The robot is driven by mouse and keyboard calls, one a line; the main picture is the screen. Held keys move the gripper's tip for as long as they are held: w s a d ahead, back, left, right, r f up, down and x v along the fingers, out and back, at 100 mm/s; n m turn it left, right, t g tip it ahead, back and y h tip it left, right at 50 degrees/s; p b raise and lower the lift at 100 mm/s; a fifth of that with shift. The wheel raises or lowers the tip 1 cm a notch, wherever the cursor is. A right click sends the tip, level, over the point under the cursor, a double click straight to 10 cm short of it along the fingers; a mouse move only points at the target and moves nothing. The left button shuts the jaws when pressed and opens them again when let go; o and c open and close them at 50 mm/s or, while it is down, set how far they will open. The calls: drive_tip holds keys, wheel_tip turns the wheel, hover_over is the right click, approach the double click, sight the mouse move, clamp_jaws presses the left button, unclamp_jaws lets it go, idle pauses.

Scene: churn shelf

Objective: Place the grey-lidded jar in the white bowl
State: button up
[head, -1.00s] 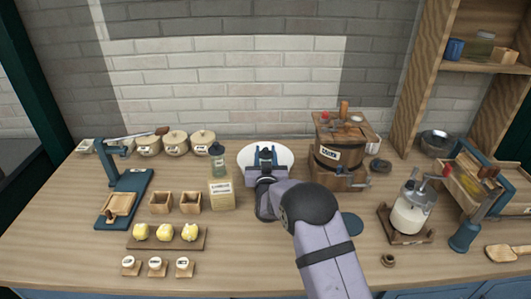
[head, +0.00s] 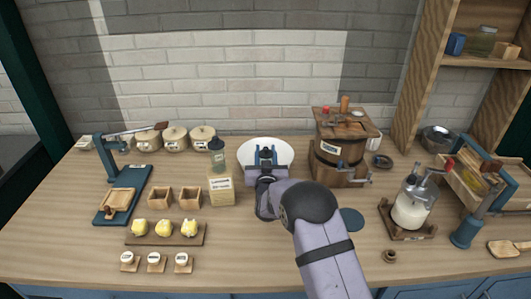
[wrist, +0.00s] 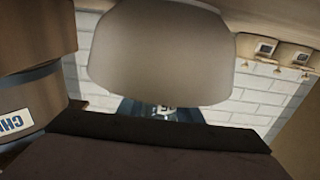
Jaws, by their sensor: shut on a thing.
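The white bowl (head: 285,152) stands at the back middle of the table in the head view. My gripper (head: 266,157), with blue fingers, is in front of the bowl in the picture and overlaps it. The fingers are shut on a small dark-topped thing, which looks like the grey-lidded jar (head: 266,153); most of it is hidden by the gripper. I cannot tell whether the jar touches the bowl. In the wrist view a large plain grey-brown shape (wrist: 158,50) fills the middle; I cannot tell whether it is the jar or the bowl.
A wooden churn (head: 338,160) stands close right of the bowl. A labelled box (head: 220,190) and a dark-topped bottle (head: 217,155) stand close left. A glass jar churn (head: 410,207) is farther right.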

drive_tip(key=o, duration=1.1)
drive_tip(key=shift+r, duration=0.1)
drive_tip(key=shift+r, duration=0.1)
drive_tip(key=shift+r+p, duration=0.45)
drive_tip(key=shift+p, duration=0.2)
drive_tip(key=s+b, duration=0.2)
drive_tip(key=s, duration=1)
drive_tip(key=shift+b, duration=0.35)
